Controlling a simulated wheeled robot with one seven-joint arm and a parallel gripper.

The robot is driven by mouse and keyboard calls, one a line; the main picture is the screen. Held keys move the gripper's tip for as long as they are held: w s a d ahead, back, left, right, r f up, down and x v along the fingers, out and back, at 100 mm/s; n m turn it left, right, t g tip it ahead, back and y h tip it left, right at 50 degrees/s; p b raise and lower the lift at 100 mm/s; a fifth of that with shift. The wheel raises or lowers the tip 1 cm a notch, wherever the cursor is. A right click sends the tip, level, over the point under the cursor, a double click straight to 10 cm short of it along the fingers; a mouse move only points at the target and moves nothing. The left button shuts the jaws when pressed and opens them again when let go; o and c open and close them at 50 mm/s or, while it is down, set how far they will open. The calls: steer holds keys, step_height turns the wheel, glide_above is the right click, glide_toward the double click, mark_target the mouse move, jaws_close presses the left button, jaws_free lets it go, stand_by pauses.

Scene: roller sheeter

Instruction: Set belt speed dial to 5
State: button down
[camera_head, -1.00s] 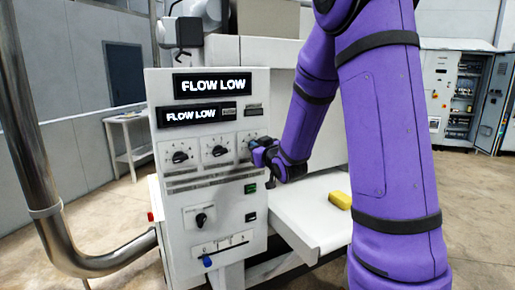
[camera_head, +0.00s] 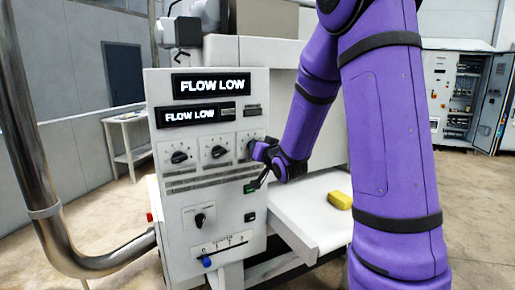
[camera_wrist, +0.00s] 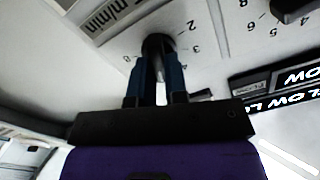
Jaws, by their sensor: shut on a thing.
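The belt speed dial (camera_wrist: 157,43) is a dark knob on a pale panel with a printed number scale and "m/min" lettering, seen in the wrist view. My gripper (camera_wrist: 158,64) has its two dark blue fingers shut on the knob, one on each side. The fingers hide part of the knob and its pointer, so I cannot tell its setting.
Two other dials (camera_head: 179,157) (camera_head: 216,153) sit to the left. Displays (camera_head: 212,86) above read "FLOW LOW". A lower rotary switch (camera_head: 200,219) and a blue-knobbed slider (camera_head: 206,262) are below. A yellow block (camera_head: 340,200) lies on the white belt bed (camera_head: 300,215) at right.

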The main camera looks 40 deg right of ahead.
stand_by(0.3)
steer(key=c, duration=1.1)
jaws_free()
steer(key=shift+c, duration=0.2)
